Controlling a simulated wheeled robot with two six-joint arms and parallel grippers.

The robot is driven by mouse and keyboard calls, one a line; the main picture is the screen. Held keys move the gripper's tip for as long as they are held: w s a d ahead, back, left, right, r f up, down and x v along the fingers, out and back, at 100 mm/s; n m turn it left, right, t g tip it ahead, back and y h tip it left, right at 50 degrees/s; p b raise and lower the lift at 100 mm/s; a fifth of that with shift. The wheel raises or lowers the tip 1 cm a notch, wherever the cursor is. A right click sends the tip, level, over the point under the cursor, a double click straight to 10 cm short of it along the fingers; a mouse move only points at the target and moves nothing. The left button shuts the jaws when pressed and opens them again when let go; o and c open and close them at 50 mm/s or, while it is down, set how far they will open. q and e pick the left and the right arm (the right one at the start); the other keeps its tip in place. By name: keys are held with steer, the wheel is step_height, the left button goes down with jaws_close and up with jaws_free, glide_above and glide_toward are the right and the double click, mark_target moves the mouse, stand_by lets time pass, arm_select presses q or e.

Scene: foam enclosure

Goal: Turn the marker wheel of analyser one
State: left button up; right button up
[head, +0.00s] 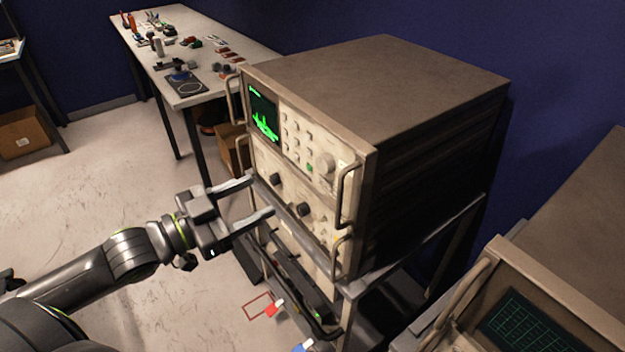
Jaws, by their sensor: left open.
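A beige analyser (306,131) with a lit green trace on its screen (264,115) stands on a rack. Its front panel has rows of small buttons and a large pale round wheel (326,162) at the right. No label telling which analyser it is can be read. My left gripper (262,197) is open and empty, its two fingers pointing at the lower front panel. The fingertips are below and left of the pale wheel, near two dark knobs (304,209). Whether they touch the panel I cannot tell. My right gripper is not in view.
Metal handles (347,195) stick out at the front edges of the stacked units. A second instrument with a green grid screen (522,325) stands at the lower right. A workbench (258,50) with small parts is behind. The floor at left is mostly clear.

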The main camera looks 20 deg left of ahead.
mark_target(320, 166)
arm_select(q)
steer(key=b+x, duration=0.3)
steer(key=x, duration=0.8)
steer(key=shift+w+d+b, duration=0.15)
steer(key=shift+b, duration=0.15)
steer(key=shift+x, duration=0.95)
steer(key=c, duration=1)
